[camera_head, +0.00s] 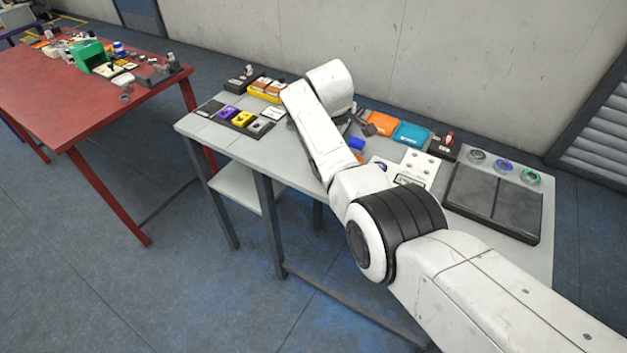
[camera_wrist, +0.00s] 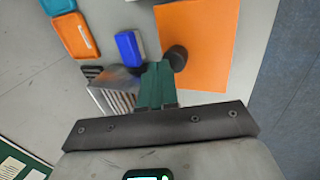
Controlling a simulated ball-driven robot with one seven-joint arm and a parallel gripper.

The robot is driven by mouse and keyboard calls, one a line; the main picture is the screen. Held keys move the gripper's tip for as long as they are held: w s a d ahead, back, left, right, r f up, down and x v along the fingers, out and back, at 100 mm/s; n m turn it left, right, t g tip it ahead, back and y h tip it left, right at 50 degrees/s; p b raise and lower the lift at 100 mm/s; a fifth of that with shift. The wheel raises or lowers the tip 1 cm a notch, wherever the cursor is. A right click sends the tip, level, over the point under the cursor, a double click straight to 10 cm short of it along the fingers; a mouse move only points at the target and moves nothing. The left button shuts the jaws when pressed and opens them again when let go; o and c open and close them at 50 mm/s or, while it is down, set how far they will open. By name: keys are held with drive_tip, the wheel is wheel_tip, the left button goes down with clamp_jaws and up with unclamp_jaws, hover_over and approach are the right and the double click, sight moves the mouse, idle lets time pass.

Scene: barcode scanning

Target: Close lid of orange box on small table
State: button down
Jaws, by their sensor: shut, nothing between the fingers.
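In the wrist view a large flat orange panel (camera_wrist: 205,40) fills the upper right. It looks like the top or lid of the orange box, but I cannot tell whether it is raised or flat. My gripper (camera_wrist: 160,72) is shut and empty, with its green fingers just left of the panel's lower left part. A dark round piece (camera_wrist: 176,57) shows at the panel's left edge beside the fingertips; I cannot tell whether they touch. In the head view my arm hides the gripper and much of this area; a small orange patch (camera_head: 358,154) shows beside it.
A blue block (camera_wrist: 128,47), an orange case (camera_wrist: 76,35) and a teal case (camera_wrist: 57,5) lie left of the panel. In the head view a dark tray (camera_head: 493,204) lies at the grey table's right. A red table (camera_head: 95,95) stands at left.

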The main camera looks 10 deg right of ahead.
drive_tip(key=shift+w+d+f, duration=0.1)
drive_tip(key=shift+f, duration=0.15)
idle(0.4)
drive_tip(key=shift+r, duration=0.1)
